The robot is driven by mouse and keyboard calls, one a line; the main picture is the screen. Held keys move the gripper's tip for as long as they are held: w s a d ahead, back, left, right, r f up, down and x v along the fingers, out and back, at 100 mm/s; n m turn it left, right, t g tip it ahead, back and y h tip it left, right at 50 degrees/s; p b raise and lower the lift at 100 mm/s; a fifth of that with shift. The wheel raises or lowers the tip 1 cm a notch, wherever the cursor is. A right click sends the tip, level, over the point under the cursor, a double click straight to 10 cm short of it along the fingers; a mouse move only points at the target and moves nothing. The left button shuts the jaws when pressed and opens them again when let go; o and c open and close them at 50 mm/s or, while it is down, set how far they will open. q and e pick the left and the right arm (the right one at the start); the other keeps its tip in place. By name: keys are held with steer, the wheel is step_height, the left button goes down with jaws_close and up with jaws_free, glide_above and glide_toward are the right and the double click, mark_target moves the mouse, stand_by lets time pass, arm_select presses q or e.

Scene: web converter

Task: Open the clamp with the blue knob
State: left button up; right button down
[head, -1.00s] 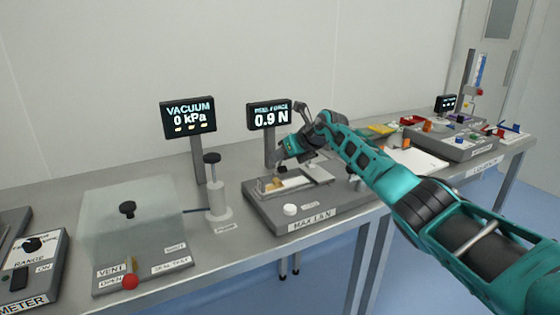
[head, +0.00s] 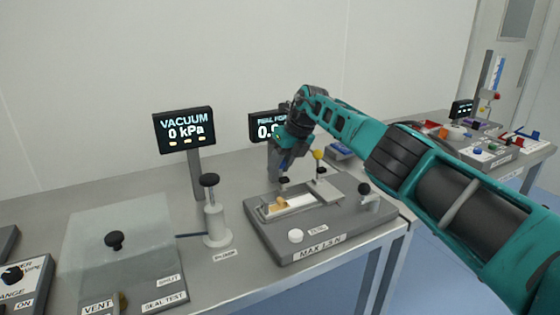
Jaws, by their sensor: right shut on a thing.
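My right gripper (head: 279,172) points down over the back left of the grey peel-test fixture (head: 335,226), just behind its tray. It is shut on what seems to be the blue knob (head: 289,160), of which only a small blue patch shows between and beside the dark fingers. The clamp body under it is mostly hidden by the gripper, so its angle cannot be told. A yellow knob (head: 318,155) stands on a post to the right of the gripper, apart from it. My left gripper is not in view.
A white strip with a tan piece (head: 281,203) lies in the fixture's tray. A black knob (head: 364,188) stands at the fixture's right and a white button (head: 295,236) at its front. The vacuum display (head: 185,130) and plunger (head: 215,220) stand to the left.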

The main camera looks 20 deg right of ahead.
stand_by(0.3)
steer(key=c, duration=0.8)
jaws_free()
steer(key=shift+c, duration=0.2)
steer(key=v, duration=1.3)
steer(key=shift+w, duration=0.15)
steer(key=shift+f, duration=0.1)
